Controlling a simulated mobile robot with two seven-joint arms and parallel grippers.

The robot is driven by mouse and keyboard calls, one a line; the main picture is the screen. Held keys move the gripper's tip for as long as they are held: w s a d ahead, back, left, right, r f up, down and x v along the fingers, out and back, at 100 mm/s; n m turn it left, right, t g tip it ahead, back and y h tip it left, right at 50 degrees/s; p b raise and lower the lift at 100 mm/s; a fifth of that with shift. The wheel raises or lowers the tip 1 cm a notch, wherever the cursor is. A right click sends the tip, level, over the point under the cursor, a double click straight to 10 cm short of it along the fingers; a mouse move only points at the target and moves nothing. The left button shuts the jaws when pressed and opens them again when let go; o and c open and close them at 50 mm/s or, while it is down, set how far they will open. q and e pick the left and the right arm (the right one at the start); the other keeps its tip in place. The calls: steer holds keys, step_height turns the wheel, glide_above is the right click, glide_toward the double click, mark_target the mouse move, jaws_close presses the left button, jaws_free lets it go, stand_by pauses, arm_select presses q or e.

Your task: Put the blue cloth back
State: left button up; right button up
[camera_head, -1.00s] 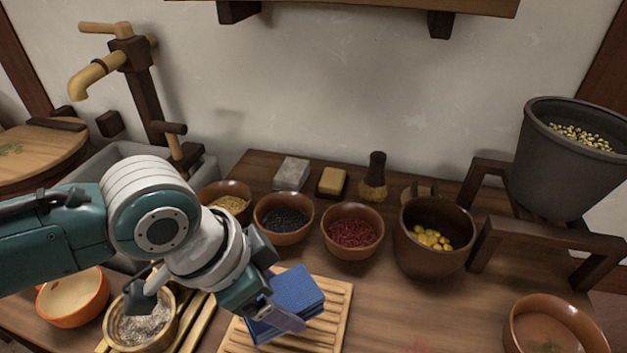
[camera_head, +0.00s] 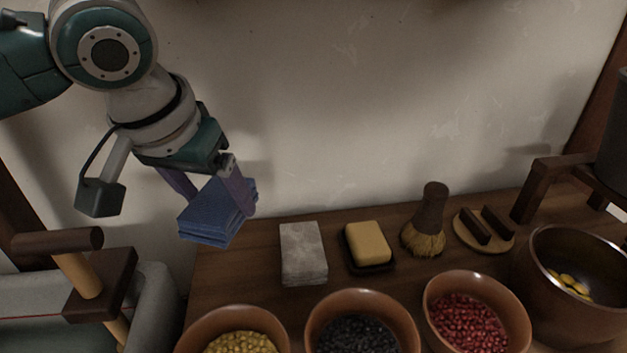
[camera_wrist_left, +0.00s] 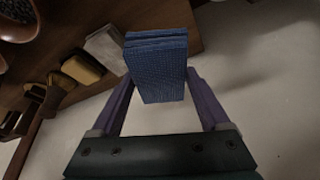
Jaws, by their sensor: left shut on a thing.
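The blue cloth (camera_head: 214,212) is folded into a layered block. My left gripper (camera_head: 212,192) is shut on it and holds it in the air near the back wall, above the left rear part of the counter. In the left wrist view the cloth (camera_wrist_left: 158,66) sits between the two purple fingers of my left gripper (camera_wrist_left: 162,92) and sticks out past their tips. My right gripper is not in either view.
Along the back of the counter (camera_head: 235,285) stand a grey stone block (camera_head: 303,253), a yellow soap bar (camera_head: 368,244) on a dark dish, and a brush (camera_head: 428,225). Bowls of yellow (camera_head: 235,338), black (camera_head: 362,330) and red (camera_head: 470,318) contents stand in front. A basin (camera_head: 155,300) is at left.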

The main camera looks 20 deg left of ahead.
arm_select(q)
step_height(320, 180, down, 6)
steer(key=shift+d+f+b, duration=0.1)
steer(key=shift+f+b, duration=0.1)
steer(key=shift+b, duration=0.85)
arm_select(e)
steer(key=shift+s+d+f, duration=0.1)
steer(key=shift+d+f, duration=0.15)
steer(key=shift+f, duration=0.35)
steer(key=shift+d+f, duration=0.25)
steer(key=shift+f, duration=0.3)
arm_select(q)
step_height(320, 180, down, 4)
steer(key=shift+r+b, duration=0.1)
steer(key=shift+b, duration=0.6)
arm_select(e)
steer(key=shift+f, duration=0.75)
arm_select(q)
steer(key=shift+r, duration=0.1)
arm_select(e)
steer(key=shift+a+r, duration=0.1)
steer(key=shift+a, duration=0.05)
arm_select(q)
steer(key=shift+f, duration=0.2)
steer(key=o, duration=1.2)
steer(key=shift+c, duration=0.2)
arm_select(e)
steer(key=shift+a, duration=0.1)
arm_select(q)
steer(key=shift+r, duration=0.1)
